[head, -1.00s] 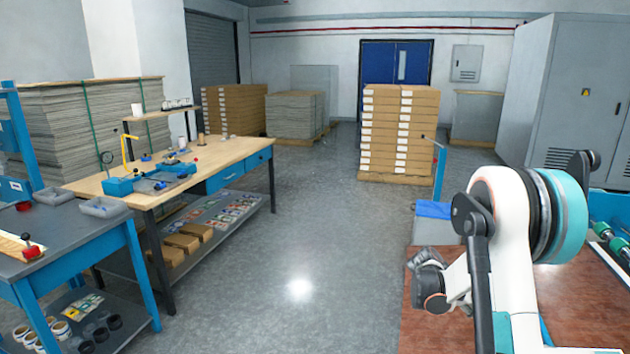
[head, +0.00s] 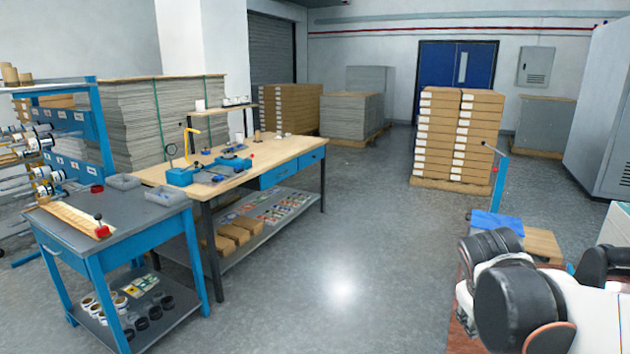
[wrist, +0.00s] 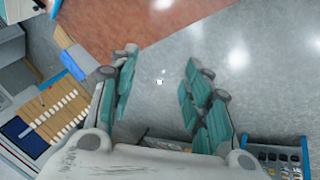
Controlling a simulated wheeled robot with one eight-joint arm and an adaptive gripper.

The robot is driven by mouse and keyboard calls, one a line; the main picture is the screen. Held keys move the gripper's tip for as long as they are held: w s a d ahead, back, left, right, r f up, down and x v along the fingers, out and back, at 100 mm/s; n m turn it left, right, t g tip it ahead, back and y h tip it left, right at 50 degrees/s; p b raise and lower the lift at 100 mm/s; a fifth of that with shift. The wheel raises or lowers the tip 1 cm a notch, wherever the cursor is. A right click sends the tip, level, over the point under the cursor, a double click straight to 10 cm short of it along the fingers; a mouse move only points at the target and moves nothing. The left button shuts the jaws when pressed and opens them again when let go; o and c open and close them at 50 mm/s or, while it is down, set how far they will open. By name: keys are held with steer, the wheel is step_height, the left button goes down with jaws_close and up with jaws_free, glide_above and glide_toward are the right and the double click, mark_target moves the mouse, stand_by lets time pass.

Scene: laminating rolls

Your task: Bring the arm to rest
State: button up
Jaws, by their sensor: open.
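My gripper (wrist: 158,85) shows in the wrist view with its two teal-padded fingers spread apart. Nothing is between the fingers; grey floor shows through the gap. In the head view, folded white and black links of my arm fill the lower right corner, and the fingers cannot be made out there.
A reddish-brown surface (wrist: 120,25) lies beyond the fingers in the wrist view. In the head view, a blue-legged table (head: 130,212) and a wooden workbench (head: 275,153) stand at left. Stacked cartons (head: 458,140) stand on a pallet at back right. The floor (head: 375,215) between is clear.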

steer(key=s+a+m+t+y, duration=0.2)
steer(key=s+a+m+y, duration=0.1)
steer(key=s+a, duration=0.9)
steer(key=shift+s+a+r+t+y, duration=0.2)
steer(key=shift+s+a+t+y, duration=0.1)
steer(key=shift+a+y, duration=0.4)
